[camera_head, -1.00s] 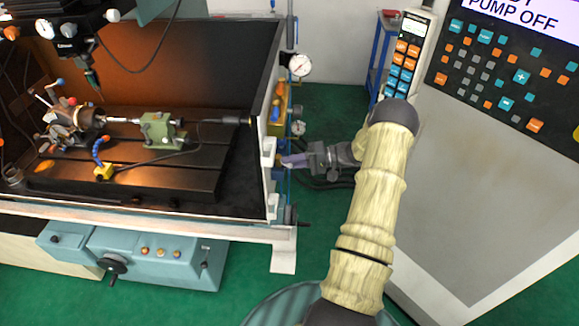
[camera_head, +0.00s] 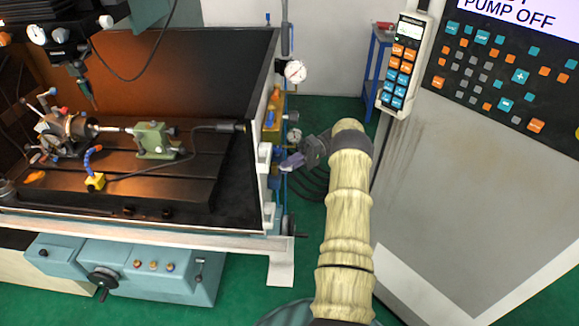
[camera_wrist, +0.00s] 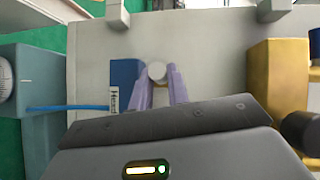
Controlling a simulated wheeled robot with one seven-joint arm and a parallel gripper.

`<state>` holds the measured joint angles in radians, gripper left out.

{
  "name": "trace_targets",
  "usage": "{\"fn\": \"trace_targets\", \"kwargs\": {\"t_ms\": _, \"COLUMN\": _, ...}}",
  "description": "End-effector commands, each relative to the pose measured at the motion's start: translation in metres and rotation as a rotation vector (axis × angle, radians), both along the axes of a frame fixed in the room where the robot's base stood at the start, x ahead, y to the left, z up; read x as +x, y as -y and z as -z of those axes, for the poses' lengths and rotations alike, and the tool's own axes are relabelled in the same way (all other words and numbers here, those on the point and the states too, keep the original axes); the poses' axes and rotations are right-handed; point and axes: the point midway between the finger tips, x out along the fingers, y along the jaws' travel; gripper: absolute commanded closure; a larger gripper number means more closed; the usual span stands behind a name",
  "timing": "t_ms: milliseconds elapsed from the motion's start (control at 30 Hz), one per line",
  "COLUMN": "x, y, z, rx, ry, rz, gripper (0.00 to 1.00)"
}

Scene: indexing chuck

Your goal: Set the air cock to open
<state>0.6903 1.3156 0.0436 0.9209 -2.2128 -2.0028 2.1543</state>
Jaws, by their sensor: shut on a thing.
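My gripper (camera_wrist: 161,72) has its two purple fingers on either side of a pale grey, round-ended piece (camera_wrist: 157,71), and it is shut on it. This piece looks like the handle of the air cock. A blue block (camera_wrist: 124,73) with a partly hidden white label lies just left of the fingers. In the head view my gripper (camera_head: 291,162) is at the right outer side of the machine enclosure, below the gauges. There the handle is hidden by the fingers and the enclosure edge. The cock's setting cannot be read.
A yellow block (camera_wrist: 277,95) stands right of the gripper in the wrist view. A blue hose (camera_wrist: 68,107) runs at the left. A pressure gauge (camera_head: 295,71) is above the gripper. The control cabinet (camera_head: 470,190) stands to the right of my arm.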

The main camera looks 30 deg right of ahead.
Motion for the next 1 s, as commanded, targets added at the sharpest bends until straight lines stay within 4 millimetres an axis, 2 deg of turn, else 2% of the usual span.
{"fn": "trace_targets", "kwargs": {"t_ms": 400, "x": 0.0006, "y": 0.0002, "z": 0.0003, "rx": -0.001, "ry": 0.001, "rz": -0.006, "gripper": 1.00}}
{"fn": "trace_targets", "kwargs": {"t_ms": 433, "x": 0.0006, "y": 0.0002, "z": 0.0003, "rx": -0.001, "ry": 0.001, "rz": -0.006, "gripper": 0.81}}
{"fn": "trace_targets", "kwargs": {"t_ms": 467, "x": 0.0006, "y": 0.0002, "z": 0.0003, "rx": -0.001, "ry": 0.001, "rz": -0.006, "gripper": 0.75}}
{"fn": "trace_targets", "kwargs": {"t_ms": 500, "x": 0.0005, "y": 0.0002, "z": 0.0002, "rx": -0.001, "ry": 0.001, "rz": -0.006, "gripper": 0.74}}
{"fn": "trace_targets", "kwargs": {"t_ms": 1000, "x": 0.0046, "y": -0.0038, "z": -0.0018, "rx": 0.003, "ry": 0.002, "rz": -0.027, "gripper": 0.74}}
